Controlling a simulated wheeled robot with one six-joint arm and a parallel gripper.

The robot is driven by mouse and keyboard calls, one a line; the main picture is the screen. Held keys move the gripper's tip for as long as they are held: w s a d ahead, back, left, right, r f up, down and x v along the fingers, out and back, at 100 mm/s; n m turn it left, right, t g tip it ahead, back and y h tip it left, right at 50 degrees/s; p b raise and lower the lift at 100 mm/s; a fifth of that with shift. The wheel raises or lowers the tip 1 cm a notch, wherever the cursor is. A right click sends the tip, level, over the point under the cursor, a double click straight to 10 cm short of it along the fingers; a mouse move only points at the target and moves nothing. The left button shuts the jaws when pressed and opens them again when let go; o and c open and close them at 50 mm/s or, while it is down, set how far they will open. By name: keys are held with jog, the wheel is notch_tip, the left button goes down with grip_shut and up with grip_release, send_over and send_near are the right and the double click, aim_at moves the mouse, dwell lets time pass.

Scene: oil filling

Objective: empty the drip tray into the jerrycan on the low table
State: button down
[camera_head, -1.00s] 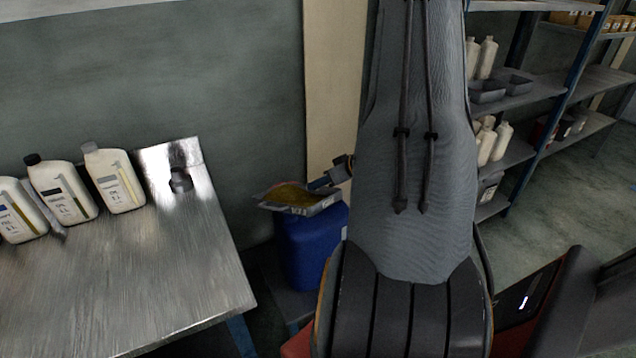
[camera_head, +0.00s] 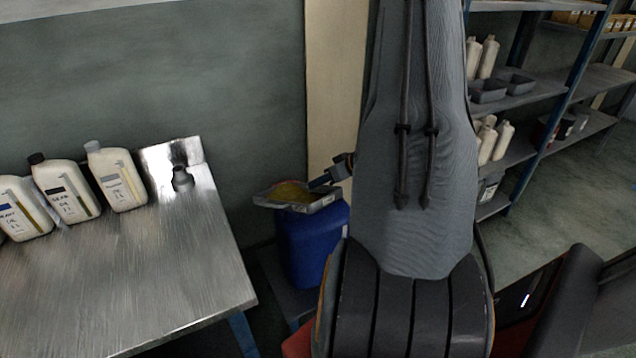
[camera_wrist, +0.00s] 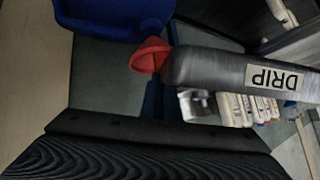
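The grey drip tray (camera_head: 322,203) holds yellow oil and is over the blue jerrycan (camera_head: 312,245) in the head view. My gripper (camera_head: 325,181) is shut on the tray's right side; its fingertips are partly hidden. In the wrist view the tray (camera_wrist: 215,68) shows its DRIP label, and its left end is close to a red funnel (camera_wrist: 150,55). The funnel's narrow end points to the jerrycan (camera_wrist: 110,15) and appears to sit in its mouth. The tray hides the funnel in the head view. I cannot see a stream of oil.
The jerrycan stands on a low dark table (camera_head: 285,290). A metal workbench (camera_head: 130,270) at the left carries white oil bottles (camera_head: 118,178). Shelves (camera_head: 520,100) with bottles and trays stand at the right. A wall (camera_head: 200,80) is close behind the jerrycan.

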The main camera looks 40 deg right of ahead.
jog(key=shift+w+d+r+m+g+y+p, duration=0.2)
jog(key=shift+r+g+p, duration=0.25)
jog(key=shift+p, duration=1.55)
jog(key=shift+w+r+m+g+y+p, duration=0.1)
jog(key=shift+w+r+g+p, duration=0.3)
jog(key=shift+p, duration=1.6)
jog(key=shift+r, duration=0.1)
jog(key=shift+w+d+r+m+g+y+p, duration=0.3)
jog(key=shift+w+r+g, duration=0.35)
jog(key=shift+g, duration=0.3)
jog(key=shift+r, duration=0.1)
jog(key=shift+w+r, duration=0.1)
dwell(0.9)
jog(key=shift+w+d+r+m+g+y, duration=0.35)
jog(key=shift+w+r+g, duration=0.15)
jog(key=shift+w+g, duration=0.3)
jog(key=shift+g, duration=0.3)
dwell(0.8)
